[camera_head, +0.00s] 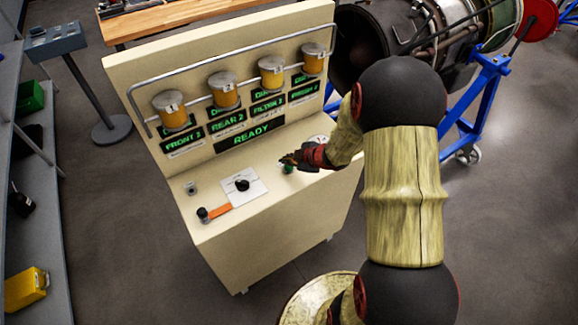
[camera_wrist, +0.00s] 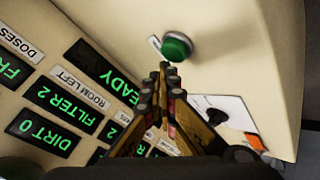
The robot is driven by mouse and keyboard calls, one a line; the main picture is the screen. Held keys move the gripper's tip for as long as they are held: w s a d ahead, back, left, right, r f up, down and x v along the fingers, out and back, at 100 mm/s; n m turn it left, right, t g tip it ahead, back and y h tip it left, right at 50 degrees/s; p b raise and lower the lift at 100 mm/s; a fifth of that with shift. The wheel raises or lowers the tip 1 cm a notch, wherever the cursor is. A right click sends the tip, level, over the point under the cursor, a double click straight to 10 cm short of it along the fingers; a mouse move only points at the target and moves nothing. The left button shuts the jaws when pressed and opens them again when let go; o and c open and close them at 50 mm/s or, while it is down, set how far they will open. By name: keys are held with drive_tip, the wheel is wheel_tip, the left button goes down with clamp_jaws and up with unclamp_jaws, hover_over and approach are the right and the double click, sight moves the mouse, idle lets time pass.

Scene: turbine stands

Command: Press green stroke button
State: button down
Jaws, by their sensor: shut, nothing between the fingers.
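The green button (camera_wrist: 177,46) is a round dome on the cream top of the console, just beyond my fingertips in the wrist view. In the head view the green button (camera_head: 288,168) shows small beside my fingertips, partly hidden by them. My gripper (camera_head: 290,159) is shut and empty, reaching in over the console top from the right. In the wrist view my gripper (camera_wrist: 164,72) points at the near edge of the button. I cannot tell whether it touches the button.
A turbine on a blue stand (camera_head: 480,90) is at the right. Shelves (camera_head: 35,220) stand at the left.

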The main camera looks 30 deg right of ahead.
sight(288, 168)
drive_tip(key=shift+f, duration=0.2)
drive_tip(key=shift+f, duration=0.25)
drive_tip(key=shift+f+b, duration=0.45)
idle(0.7)
idle(0.3)
drive_tip(key=shift+r+p, duration=0.9)
drive_tip(key=shift+p, duration=0.1)
wheel_tip(288, 168, up, 5)
drive_tip(key=p, duration=0.5)
idle(0.3)
